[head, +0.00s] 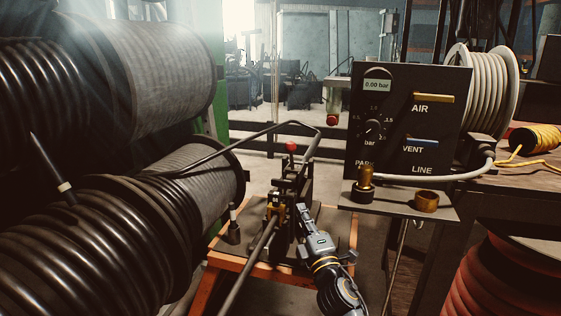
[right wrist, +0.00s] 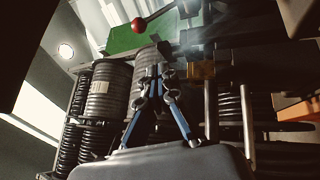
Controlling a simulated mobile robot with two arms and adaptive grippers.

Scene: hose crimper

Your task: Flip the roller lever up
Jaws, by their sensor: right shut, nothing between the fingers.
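The roller lever shows as a red ball knob (head: 291,147) on top of the dark hose machine (head: 290,185) in the head view. In the right wrist view the red knob (right wrist: 139,24) sits at the end of a thin rod slanting up to the right. My right gripper (head: 301,210) is in front of the machine, below and slightly right of the knob. Its fingers (right wrist: 155,72) are shut with nothing between them. The knob and the fingertips are apart in the wrist view. My left gripper is not in view.
The machine stands on an orange-framed bench (head: 262,272). Large hose reels (head: 150,230) crowd the left. A black gauge panel (head: 408,125) with AIR and VENT handles stands at the right, above a small shelf (head: 400,199) with brass fittings. A hose (head: 245,270) runs from the machine towards the front.

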